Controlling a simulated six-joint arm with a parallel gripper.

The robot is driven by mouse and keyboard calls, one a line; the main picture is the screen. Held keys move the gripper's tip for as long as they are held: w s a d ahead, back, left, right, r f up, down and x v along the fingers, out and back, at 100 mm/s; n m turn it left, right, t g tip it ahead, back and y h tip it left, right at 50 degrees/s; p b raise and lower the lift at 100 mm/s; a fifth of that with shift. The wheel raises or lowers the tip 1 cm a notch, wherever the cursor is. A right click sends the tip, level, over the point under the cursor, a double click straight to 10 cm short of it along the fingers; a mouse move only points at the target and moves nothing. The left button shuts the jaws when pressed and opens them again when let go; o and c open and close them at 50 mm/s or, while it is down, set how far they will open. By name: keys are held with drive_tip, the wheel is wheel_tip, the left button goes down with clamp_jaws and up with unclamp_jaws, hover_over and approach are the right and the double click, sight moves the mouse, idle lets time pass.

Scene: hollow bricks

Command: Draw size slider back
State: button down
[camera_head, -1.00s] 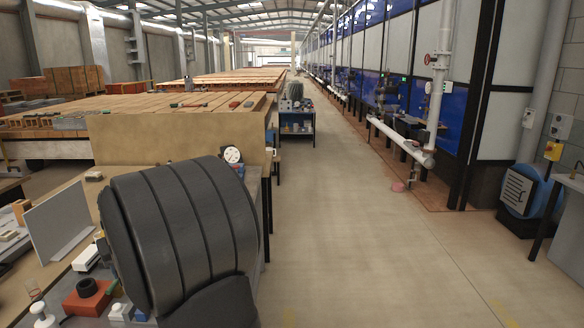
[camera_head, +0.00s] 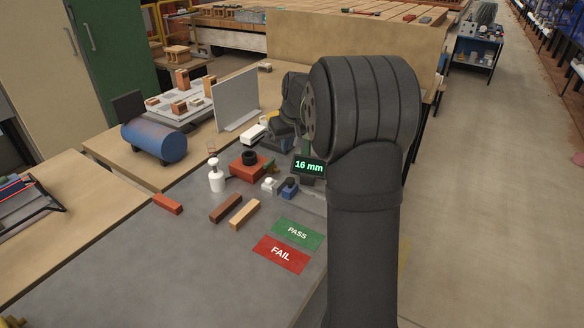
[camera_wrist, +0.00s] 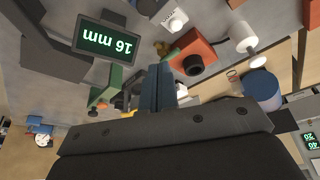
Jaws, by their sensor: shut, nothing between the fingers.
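A small display reading 16 mm (camera_head: 309,168) stands beside my arm; it shows upside down in the wrist view (camera_wrist: 104,42). My gripper (camera_wrist: 160,75) is shut and empty, its two fingers together. In the wrist view a green block (camera_wrist: 104,88) with small orange parts lies just left of the fingers, apart from them. I cannot tell which part is the size slider; the fingers and palm hide some of the area. An orange-red box with a black knob (camera_wrist: 195,62) is right of the fingers, and also shows in the head view (camera_head: 249,163).
A white-topped button block (camera_head: 268,185) and a blue one (camera_head: 289,187) sit near the display. Green PASS (camera_head: 297,233) and red FAIL (camera_head: 281,254) patches lie in front, with several bars to their left. A grey upright panel (camera_head: 237,100) stands behind. The front grey bench is mostly clear.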

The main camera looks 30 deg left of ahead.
sight(290, 187)
drive_tip(key=shift+n, duration=0.5)
drive_tip(key=x, duration=0.8)
drive_tip(key=a+x, duration=0.1)
drive_tip(key=x, duration=0.3)
drive_tip(key=shift+w+r, duration=0.15)
drive_tip(key=shift+w, duration=0.2)
drive_tip(key=shift+s+d+r, duration=0.1)
drive_tip(key=shift+s+d, duration=0.15)
drive_tip(key=shift+d, duration=0.3)
drive_tip(key=shift+s+d, duration=0.3)
drive_tip(key=shift+d, duration=0.3)
drive_tip(key=shift+s+d+f, duration=0.2)
drive_tip(key=shift+s+d, duration=0.15)
drive_tip(key=shift+d, duration=0.35)
